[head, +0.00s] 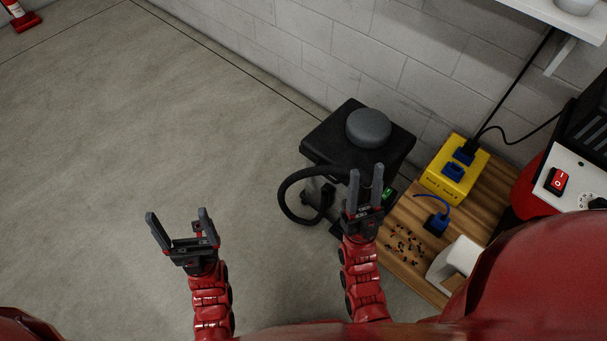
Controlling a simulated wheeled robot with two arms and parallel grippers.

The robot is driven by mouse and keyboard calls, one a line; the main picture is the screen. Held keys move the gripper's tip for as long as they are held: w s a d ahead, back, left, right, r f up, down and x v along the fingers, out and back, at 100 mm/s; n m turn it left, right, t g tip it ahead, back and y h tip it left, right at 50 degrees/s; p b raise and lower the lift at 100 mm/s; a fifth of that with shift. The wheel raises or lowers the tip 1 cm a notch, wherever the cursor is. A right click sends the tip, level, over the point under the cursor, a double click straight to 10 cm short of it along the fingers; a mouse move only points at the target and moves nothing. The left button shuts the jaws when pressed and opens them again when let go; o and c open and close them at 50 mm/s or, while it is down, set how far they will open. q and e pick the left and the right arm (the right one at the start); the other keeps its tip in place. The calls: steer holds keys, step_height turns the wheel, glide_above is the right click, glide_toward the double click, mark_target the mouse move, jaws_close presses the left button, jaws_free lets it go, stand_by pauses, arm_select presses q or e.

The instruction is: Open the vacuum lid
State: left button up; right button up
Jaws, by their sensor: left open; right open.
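The vacuum (322,150) is a dark unit on the floor beside the wall, with a black hose curving out to its left. Its square black lid (340,146) looks shut, and a round grey piece (368,127) sits on top. My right gripper (366,180) is open and empty, its fingers overlapping the lid's near edge in the picture; I cannot tell whether they touch. It hides part of the vacuum's front, and a small green part (387,192) shows beside it. My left gripper (178,222) is open and empty above bare floor, well left of the vacuum.
A wooden surface (480,205) at right holds a yellow power box (454,170), a blue plug (437,223), small dark bits (406,245) and a white object (455,262). A machine with a red switch (558,181) stands further right.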

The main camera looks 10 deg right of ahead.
steer(key=w+d+f+m+g+h+b, duration=0.1)
steer(key=w+f+m+g+h+b, duration=0.2)
steer(key=f, duration=0.4)
steer(key=w+f+m+g+h+b, duration=0.1)
steer(key=w+f+m+b, duration=0.3)
steer(key=f, duration=0.3)
steer(key=m+g+y+b, duration=0.3)
steer(key=m+g+b, duration=0.5)
steer(key=b, duration=0.8)
glide_toward(325, 175)
steer(key=b+x, duration=0.1)
steer(key=x, duration=0.2)
steer(key=b+x, duration=0.1)
steer(key=x, duration=0.2)
steer(key=b+x, duration=0.1)
steer(key=x, duration=0.3)
steer(key=shift+f, duration=0.4)
jaws_close()
